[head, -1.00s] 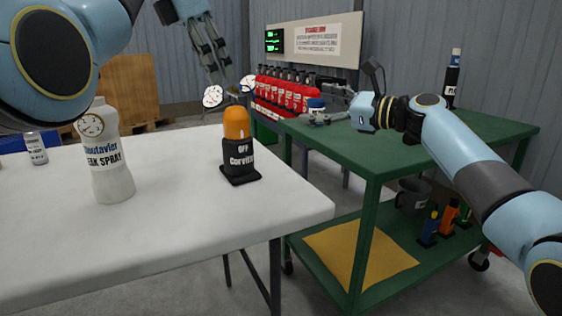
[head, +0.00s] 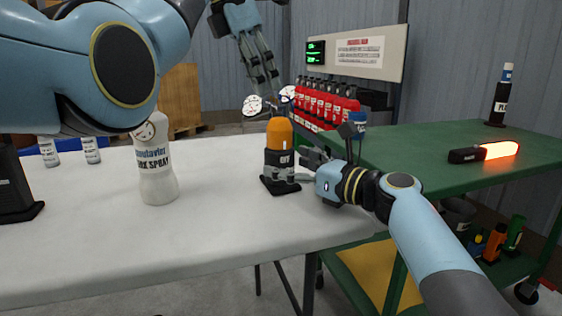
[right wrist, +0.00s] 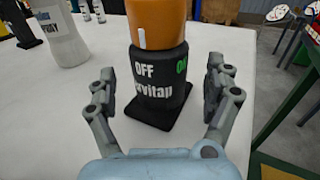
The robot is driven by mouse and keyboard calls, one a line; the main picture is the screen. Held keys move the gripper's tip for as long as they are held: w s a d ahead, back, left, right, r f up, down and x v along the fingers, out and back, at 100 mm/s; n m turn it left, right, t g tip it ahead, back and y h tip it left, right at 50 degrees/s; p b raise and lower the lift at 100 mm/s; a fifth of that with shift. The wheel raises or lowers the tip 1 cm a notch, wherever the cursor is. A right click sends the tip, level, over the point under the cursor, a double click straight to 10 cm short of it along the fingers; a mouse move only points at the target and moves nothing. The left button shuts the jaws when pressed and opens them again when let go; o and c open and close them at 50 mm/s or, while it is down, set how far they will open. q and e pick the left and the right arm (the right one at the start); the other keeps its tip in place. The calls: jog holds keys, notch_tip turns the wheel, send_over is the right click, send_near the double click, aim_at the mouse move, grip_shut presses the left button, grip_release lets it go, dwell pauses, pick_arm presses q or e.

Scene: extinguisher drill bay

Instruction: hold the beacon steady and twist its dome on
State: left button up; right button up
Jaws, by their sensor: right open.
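The beacon (head: 280,165) stands upright on the white table, with a black body, a square black foot and an orange dome (head: 279,132) on top. In the right wrist view its body (right wrist: 160,80) shows "OFF" and a green "ON", and the orange dome (right wrist: 160,22) bears a white mark. My right gripper (head: 292,172) is open at the beacon's right front; in the right wrist view its fingers (right wrist: 158,95) stand on both sides of the body, with gaps. My left gripper (head: 266,88) hangs above and behind the dome, empty; its fingers look apart.
A white spray bottle (head: 156,165) stands left of the beacon, with small cans (head: 90,150) farther back. A green cart (head: 430,145) to the right carries a glowing red-orange light stick (head: 497,151) and a black bottle (head: 500,97). Red extinguishers (head: 325,103) line the back.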

aim_at(279, 161)
jog(key=shift+x, duration=1.75)
